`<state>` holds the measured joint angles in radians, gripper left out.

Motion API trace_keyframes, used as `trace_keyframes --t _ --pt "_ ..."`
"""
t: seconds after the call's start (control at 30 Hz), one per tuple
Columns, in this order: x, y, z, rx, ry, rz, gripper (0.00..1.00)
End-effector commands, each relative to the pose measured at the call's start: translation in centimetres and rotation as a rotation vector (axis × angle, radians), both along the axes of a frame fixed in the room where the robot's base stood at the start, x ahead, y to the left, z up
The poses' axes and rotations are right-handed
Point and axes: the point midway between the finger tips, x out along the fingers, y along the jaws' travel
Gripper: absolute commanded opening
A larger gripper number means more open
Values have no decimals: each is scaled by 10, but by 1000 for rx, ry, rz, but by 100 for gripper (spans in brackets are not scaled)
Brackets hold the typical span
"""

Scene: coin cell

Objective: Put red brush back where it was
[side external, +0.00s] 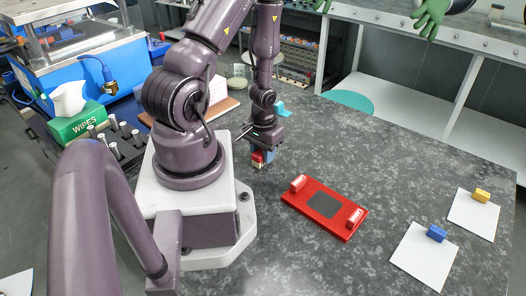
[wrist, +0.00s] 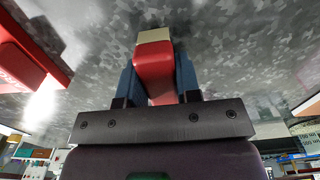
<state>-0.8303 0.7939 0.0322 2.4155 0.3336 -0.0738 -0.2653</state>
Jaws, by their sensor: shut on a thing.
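My gripper (side external: 263,154) is shut on the red brush (side external: 258,159) and holds it low over the grey speckled table, just in front of the arm. In the wrist view the red brush (wrist: 154,82) sits between the two blue fingers of my gripper (wrist: 157,76), with its cream end (wrist: 154,36) pointing away from the palm. In the side view the brush is small and partly hidden by the fingers. I cannot tell whether it touches the table.
A red tray (side external: 296,205) with a dark pad and two red end blocks lies right of my gripper. A blue block (side external: 436,233) and a yellow block (side external: 481,195) rest on white sheets at right. A teal item (side external: 283,109) lies behind the gripper. The table between is clear.

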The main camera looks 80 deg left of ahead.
Motion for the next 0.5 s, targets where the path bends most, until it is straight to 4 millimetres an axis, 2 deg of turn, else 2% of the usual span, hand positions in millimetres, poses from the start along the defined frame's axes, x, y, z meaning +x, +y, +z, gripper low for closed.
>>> trace_keyframes --t 0.07,0.1,0.2,0.5 --pt "0 0 -3 -1 1 0 1" --pt "0 0 -3 -1 1 0 36" --pt "0 0 -3 -1 1 0 57" --pt "0 0 -1 0 0 0 57"
